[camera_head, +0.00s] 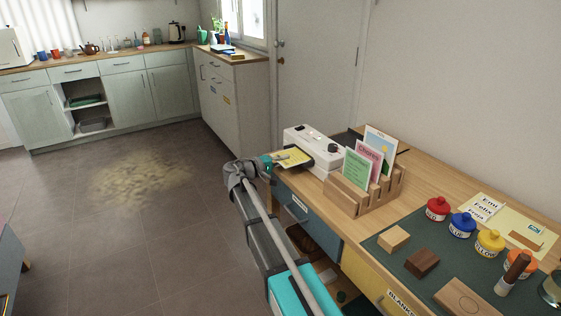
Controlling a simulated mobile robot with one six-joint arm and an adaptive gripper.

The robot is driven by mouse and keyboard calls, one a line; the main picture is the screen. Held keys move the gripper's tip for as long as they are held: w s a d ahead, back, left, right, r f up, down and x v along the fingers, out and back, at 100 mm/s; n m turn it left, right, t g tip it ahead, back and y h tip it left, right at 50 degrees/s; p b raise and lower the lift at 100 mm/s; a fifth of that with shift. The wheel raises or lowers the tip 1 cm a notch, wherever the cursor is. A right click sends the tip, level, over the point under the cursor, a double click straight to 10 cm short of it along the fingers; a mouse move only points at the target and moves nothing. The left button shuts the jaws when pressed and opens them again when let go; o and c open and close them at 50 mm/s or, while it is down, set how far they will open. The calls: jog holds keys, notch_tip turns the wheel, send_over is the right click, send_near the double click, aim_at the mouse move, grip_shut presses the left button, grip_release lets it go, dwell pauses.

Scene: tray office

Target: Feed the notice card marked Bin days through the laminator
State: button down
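A wooden rack (372,198) to the right of the laminator holds a green card (356,171), a pink card (368,156) marked Chores and a picture card (380,146).
A green mat (385,237) on the desk carries wooden blocks and several coloured pots (461,225). Labelled drawers (300,207) are below the desk top. A kitchen counter (100,63) runs along the back.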

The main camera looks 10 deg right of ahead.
jog(key=shift+w+d, duration=0.1)
jog(key=shift+d, duration=0.15)
